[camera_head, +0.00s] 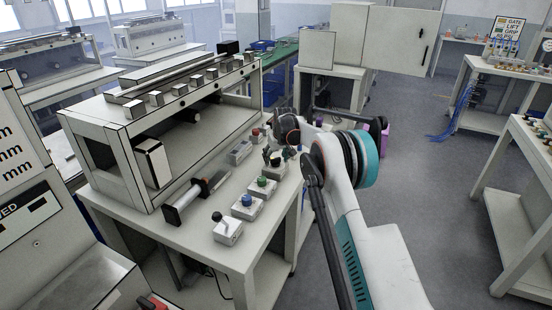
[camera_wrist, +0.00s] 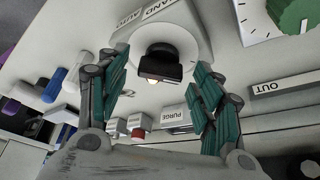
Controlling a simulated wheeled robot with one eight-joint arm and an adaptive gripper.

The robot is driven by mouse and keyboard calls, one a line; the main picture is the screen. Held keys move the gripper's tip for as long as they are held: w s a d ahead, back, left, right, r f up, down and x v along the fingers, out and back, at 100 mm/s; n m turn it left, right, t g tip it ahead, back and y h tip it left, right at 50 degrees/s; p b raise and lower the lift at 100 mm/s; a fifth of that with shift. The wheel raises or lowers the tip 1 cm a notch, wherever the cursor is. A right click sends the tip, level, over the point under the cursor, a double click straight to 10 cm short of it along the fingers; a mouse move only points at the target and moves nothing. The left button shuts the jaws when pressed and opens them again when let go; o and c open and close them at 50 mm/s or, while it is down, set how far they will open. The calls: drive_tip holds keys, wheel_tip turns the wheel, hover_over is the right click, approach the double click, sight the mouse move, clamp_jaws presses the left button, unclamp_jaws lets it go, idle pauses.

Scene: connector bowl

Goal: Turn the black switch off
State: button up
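A black switch (camera_wrist: 163,62) with a wide handle sits on a round white plate of a pale housing in the wrist view. Labels on the housing read HAND and AUTO. My gripper (camera_wrist: 161,72) is open, with one teal finger on each side of the switch. The fingers look apart from it; I cannot tell how far above it they are. In the head view my gripper (camera_head: 277,154) is over the right edge of the workbench, and it and my arm hide most of this switch.
The workbench (camera_head: 205,243) carries a row of small boxes with a blue knob (camera_head: 247,201), a green knob (camera_head: 262,182) and a black-tipped lever (camera_head: 217,216). A large green dial knob (camera_wrist: 299,16) and a PURGE label (camera_wrist: 174,116) are near the gripper. Open floor lies right.

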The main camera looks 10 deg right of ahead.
drive_tip(key=c, duration=1)
drive_tip(key=m+h, duration=0.1)
drive_tip(key=m, duration=0.1)
drive_tip(key=m+p, duration=0.1)
drive_tip(key=m, duration=0.1)
drive_tip(key=shift+a+m+h, duration=0.2)
drive_tip(key=shift+m+h, duration=0.1)
drive_tip(key=shift+h, duration=0.1)
drive_tip(key=shift+m+g+h+p, duration=0.4)
drive_tip(key=shift+m+h, duration=0.2)
drive_tip(key=shift+m, duration=1.4)
drive_tip(key=o, duration=1)
drive_tip(key=shift+o, duration=0.2)
